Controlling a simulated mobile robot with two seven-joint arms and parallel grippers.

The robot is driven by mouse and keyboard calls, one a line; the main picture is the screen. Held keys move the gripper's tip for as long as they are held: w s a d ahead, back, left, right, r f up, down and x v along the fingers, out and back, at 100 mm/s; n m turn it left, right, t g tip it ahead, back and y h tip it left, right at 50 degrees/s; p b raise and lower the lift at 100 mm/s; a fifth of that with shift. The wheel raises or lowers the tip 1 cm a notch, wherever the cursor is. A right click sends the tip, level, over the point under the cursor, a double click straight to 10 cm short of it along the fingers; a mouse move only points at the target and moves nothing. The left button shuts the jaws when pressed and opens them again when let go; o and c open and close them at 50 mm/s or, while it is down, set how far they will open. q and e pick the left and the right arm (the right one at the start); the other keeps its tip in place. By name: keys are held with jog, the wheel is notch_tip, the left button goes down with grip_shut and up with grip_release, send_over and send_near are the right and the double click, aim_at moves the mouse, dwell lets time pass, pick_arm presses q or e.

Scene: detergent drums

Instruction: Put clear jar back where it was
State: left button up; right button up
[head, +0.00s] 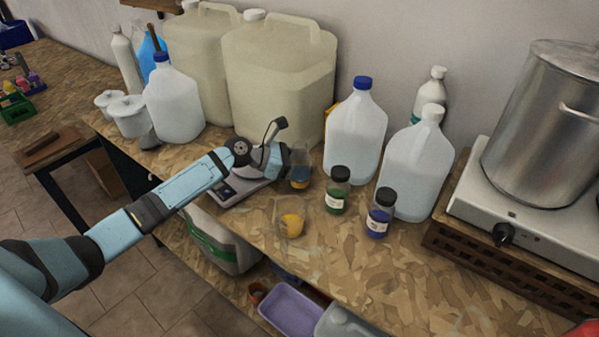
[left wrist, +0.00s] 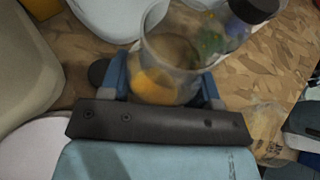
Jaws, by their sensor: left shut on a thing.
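The clear jar (head: 303,154) is a see-through open cylinder with some orange showing low in it. My left gripper (head: 299,181) reaches in from the left and is shut around the jar's lower part. In the left wrist view the jar (left wrist: 172,50) stands between the blue fingertips, its round mouth facing the camera. I cannot tell whether its base touches the bench. My right gripper is not in view.
A scale (head: 236,192) lies under my left wrist. A green-filled jar (head: 338,191) and a blue-filled jar (head: 380,213) stand to the right, before white jugs (head: 355,130). The bench's front right is clear.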

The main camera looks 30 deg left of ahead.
pick_arm(q)
jog(key=shift+f, duration=1.25)
jog(key=shift+f, duration=0.1)
jog(key=o, duration=1.1)
jog(key=shift+c, duration=0.2)
jog(key=shift+s+a+r, duration=0.1)
jog(key=shift+r, duration=0.1)
jog(key=b+v, duration=0.1)
jog(key=v, duration=1)
jog(key=shift+s+a+r, duration=0.15)
jog(key=shift+a, duration=0.1)
